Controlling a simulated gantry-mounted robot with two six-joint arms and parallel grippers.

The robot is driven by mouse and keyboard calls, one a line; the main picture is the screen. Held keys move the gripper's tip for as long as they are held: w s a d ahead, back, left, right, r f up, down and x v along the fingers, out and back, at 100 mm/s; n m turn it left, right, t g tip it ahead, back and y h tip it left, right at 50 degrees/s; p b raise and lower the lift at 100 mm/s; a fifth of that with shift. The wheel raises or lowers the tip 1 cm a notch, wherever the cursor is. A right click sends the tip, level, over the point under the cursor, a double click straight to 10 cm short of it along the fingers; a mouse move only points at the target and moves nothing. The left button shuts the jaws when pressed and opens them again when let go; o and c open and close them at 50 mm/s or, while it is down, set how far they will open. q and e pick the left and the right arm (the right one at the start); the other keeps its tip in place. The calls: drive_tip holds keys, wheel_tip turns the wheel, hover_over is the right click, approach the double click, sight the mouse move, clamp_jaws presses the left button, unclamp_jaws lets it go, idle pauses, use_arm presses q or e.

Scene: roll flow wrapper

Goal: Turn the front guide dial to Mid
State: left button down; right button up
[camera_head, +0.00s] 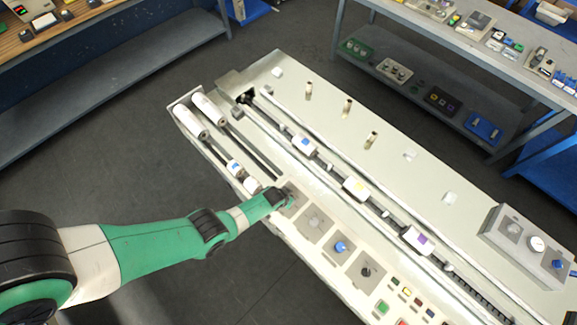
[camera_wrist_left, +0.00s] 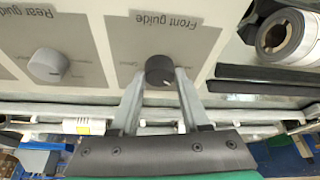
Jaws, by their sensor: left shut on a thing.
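The front guide dial (camera_wrist_left: 160,71) is a dark round knob on a grey plate labelled "Front guide" in the left wrist view, which shows the label upside down. My left gripper (camera_wrist_left: 160,84) is shut on this dial, with one finger on each side. In the head view my left gripper (camera_head: 284,197) reaches the plate at the left end of the panel row, and it hides the dial there. The dial's pointer and small position labels are too small or covered to read. My right gripper is in neither view.
The rear guide dial (camera_wrist_left: 48,64), light grey, sits beside the front guide plate. A blue knob (camera_head: 341,247) and a black knob (camera_head: 366,271) are farther along the row. White rolls (camera_head: 208,108) lie at the machine's left end. Packs (camera_head: 356,188) sit along the central track.

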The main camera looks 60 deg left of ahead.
use_arm(q)
drive_tip(key=shift+s+a+f+m+h, duration=0.1)
drive_tip(key=shift+m+h, duration=0.3)
drive_tip(key=shift+m, duration=0.5)
drive_tip(key=shift+f+m+h+b, duration=0.1)
drive_tip(key=shift+m+h+b, duration=0.2)
drive_tip(key=shift+m, duration=0.6)
drive_tip(key=m+h+b, duration=0.1)
drive_tip(key=m, duration=0.1)
drive_tip(key=m+h+b, duration=0.1)
drive_tip(key=m+b, duration=0.1)
drive_tip(key=m, duration=0.1)
drive_tip(key=shift+a+m, duration=0.2)
drive_tip(key=shift+m, duration=0.1)
drive_tip(key=shift+m+g+h, duration=0.3)
drive_tip(key=shift+m+h, duration=0.1)
drive_tip(key=shift+m, duration=0.5)
drive_tip(key=shift+a+m, duration=0.1)
drive_tip(key=shift+m, duration=0.8)
drive_tip(key=shift+w+m+g+h+b, duration=0.25)
drive_tip(key=shift+m+g+h, duration=0.3)
drive_tip(key=shift+m, duration=0.65)
drive_tip(key=shift+m+b, duration=0.6)
drive_tip(key=shift+m, duration=0.1)
drive_tip(key=shift+m+g+h, duration=0.25)
drive_tip(key=shift+m, duration=0.05)
